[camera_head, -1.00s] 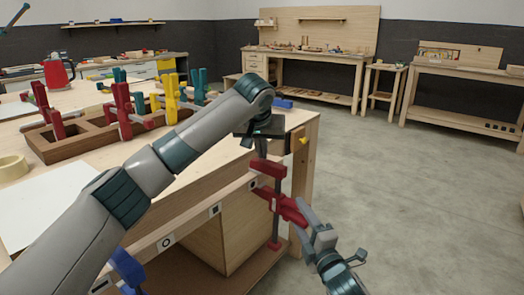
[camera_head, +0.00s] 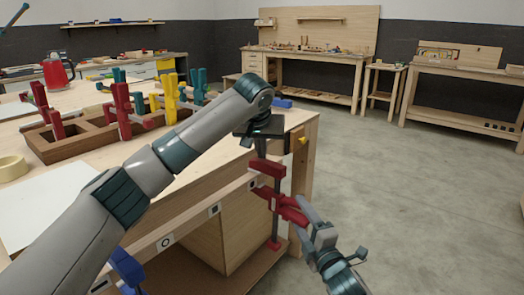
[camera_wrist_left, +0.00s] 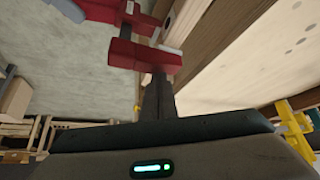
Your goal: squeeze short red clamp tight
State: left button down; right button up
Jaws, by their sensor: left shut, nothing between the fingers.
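The red clamp (camera_head: 268,167) is at the near right end of the wooden rail along the table's side. Its upper jaw is near the rail and its bar runs down to a red foot. In the left wrist view its red parts (camera_wrist_left: 146,55) lie just past the fingertips. My left gripper (camera_head: 262,152) points down, shut and empty, just above the upper jaw; contact is unclear. It also shows in the left wrist view (camera_wrist_left: 158,90). My right gripper (camera_head: 306,212) is at the clamp's lower red part (camera_head: 289,208); its finger gap is not clear.
A wooden rack (camera_head: 70,145) on the table holds red, yellow and teal clamps. A blue clamp (camera_head: 127,267) is on the rail at the lower left. A yellow piece (camera_head: 303,141) is at the table corner. The floor to the right is open.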

pick_arm(q)
jog(key=shift+f, duration=0.4)
pick_arm(e)
jog(key=shift+a+r, duration=0.15)
pick_arm(q)
jog(key=shift+s, duration=0.1)
pick_arm(e)
jog(key=shift+w+a, duration=0.15)
jog(key=shift+w, duration=0.35)
pick_arm(q)
jog(key=shift+d, duration=0.1)
pick_arm(e)
jog(key=shift+c, duration=0.5)
